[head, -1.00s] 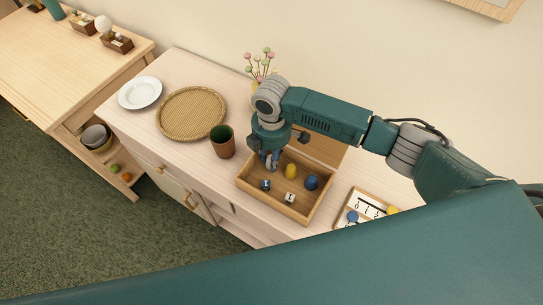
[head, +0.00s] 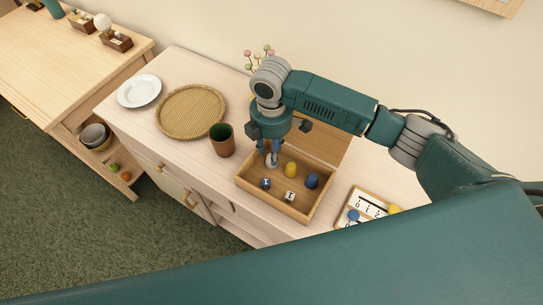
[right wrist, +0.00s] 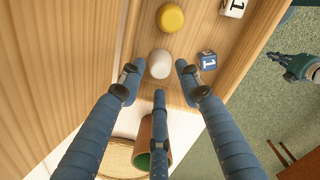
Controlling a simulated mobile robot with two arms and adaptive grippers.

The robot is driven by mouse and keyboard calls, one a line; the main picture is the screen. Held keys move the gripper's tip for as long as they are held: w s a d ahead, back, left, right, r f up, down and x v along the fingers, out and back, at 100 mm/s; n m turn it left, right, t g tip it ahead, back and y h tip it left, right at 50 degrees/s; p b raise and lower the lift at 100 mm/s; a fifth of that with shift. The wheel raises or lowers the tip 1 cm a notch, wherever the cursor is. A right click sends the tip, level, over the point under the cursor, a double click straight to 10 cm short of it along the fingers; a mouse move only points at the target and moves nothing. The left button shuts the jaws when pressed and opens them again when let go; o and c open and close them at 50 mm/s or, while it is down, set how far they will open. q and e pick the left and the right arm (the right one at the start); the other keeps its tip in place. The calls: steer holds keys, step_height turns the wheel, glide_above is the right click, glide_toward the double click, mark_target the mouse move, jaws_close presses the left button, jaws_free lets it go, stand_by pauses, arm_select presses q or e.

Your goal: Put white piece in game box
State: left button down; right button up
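The wooden game box (head: 288,207) stands on the pale cabinet with its lid raised at the back. The white piece (right wrist: 160,63) is inside the box, near its left end; it also shows in the head view (head: 271,161), partly behind my fingers. My right gripper (head: 268,149) is just above it, pointing down. In the right wrist view its three fingers (right wrist: 158,82) are spread and apart from the piece. A teal gripper, seemingly my left one (right wrist: 300,66), shows small at the right of that view, its fingers unclear.
The box also holds a yellow piece (head: 291,170), a blue piece (head: 312,181), a blue die (head: 266,183) and a white die (head: 290,196). A brown cup (head: 222,143) stands close left. A woven tray (head: 192,112), a plate (head: 139,92) and a game board (head: 368,204) lie around.

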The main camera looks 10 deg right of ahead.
step_height(320, 180, up, 8)
steer(key=b, duration=0.1)
steer(key=shift+r, duration=0.15)
stand_by(0.5)
